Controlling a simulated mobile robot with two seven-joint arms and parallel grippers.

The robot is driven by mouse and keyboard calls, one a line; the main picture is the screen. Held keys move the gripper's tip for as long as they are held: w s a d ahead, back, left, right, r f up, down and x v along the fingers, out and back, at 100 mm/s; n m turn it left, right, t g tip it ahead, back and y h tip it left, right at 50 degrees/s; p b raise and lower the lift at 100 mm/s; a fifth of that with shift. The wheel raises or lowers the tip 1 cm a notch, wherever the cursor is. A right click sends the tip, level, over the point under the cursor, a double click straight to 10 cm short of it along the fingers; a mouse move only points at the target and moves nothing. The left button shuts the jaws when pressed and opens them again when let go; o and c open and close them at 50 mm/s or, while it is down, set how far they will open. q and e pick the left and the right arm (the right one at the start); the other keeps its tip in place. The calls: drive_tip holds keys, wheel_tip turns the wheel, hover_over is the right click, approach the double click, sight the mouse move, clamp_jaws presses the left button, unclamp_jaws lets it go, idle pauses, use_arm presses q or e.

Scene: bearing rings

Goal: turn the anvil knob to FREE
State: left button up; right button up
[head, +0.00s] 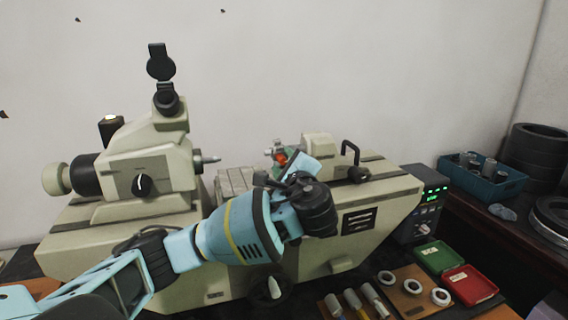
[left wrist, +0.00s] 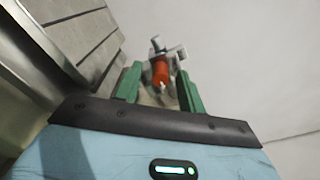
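A small red-orange cylinder (head: 281,158) with grey metal parts is mounted at the left end of the tailstock (head: 318,148); it may be the anvil knob, but no FREE mark is readable. In the left wrist view the red cylinder (left wrist: 160,72) shows beyond and between my fingers. My left gripper (left wrist: 160,88) has two green fingers spread apart, with gaps on both sides of the red cylinder. In the head view my left gripper (head: 284,160) is at the tailstock, partly hidden by its wrist. A black knob with a white pointer (head: 143,185) is on the left headstock. My right gripper is not seen.
The beige machine bed (head: 110,240) lies behind my left arm. A black handle (head: 351,156) stands right of the tailstock. A display box (head: 428,205), green tray (head: 436,256), red tray (head: 470,285) and ring board (head: 408,299) are at the right.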

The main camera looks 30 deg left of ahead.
use_arm(q)
drive_tip(key=shift+w, duration=0.1)
clamp_jaws()
